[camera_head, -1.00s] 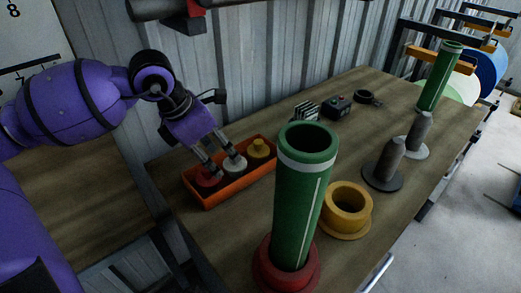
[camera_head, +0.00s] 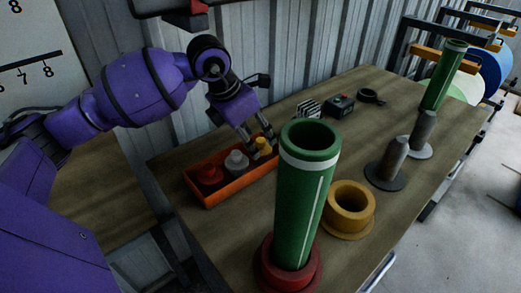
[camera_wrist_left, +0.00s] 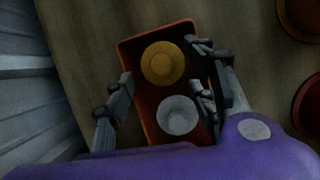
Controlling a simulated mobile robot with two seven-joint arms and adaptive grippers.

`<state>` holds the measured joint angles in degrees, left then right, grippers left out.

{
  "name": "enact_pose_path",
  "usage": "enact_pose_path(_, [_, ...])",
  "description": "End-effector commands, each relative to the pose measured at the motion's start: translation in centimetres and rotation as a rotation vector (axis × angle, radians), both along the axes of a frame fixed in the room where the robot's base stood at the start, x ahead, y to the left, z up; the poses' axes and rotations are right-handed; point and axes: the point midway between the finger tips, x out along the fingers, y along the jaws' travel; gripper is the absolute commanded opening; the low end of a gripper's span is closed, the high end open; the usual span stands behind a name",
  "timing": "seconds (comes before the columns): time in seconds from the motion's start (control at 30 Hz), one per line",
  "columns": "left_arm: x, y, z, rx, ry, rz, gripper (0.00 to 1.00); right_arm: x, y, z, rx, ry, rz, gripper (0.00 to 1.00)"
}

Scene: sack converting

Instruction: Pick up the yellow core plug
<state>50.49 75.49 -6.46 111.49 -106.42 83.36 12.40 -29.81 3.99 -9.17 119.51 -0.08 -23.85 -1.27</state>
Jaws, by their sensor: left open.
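The yellow core plug (camera_head: 262,145) stands at the right end of an orange tray (camera_head: 222,193), beside a grey-white plug (camera_head: 237,163) and a red plug (camera_head: 209,177). My left gripper (camera_head: 262,147) is open, with its fingers coming down around the yellow plug from above. In the left wrist view the yellow plug (camera_wrist_left: 165,63) lies in the tray ahead of the white plug (camera_wrist_left: 177,114), between the lines of the two spread fingers (camera_wrist_left: 160,84). I cannot tell whether a finger touches it. My right gripper is not in view.
A tall green tube (camera_head: 303,195) stands on a red flanged base (camera_head: 288,275) in front of the tray. A yellow flanged ring (camera_head: 349,207) is to its right. Grey spindles (camera_head: 388,165) stand farther right. A corrugated wall (camera_head: 290,40) runs behind the table.

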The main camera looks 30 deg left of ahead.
Motion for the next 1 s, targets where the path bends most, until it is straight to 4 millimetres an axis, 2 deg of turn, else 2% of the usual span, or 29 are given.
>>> enact_pose_path(0.3, [1.7,-0.8,-4.2,-0.002,0.001,0.0,0.51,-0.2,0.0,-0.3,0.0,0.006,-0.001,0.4])
enact_pose_path(0.6, [1.8,-0.9,-4.7,-0.001,-0.001,0.0,0.51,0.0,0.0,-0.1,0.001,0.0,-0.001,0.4])
enact_pose_path(0.83, [1.8,-0.8,-4.7,0.0,0.001,0.0,0.21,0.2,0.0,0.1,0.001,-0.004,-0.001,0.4])
enact_pose_path(1.0, [1.8,-0.8,-4.7,0.001,0.002,0.0,0.19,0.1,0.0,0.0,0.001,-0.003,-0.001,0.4])
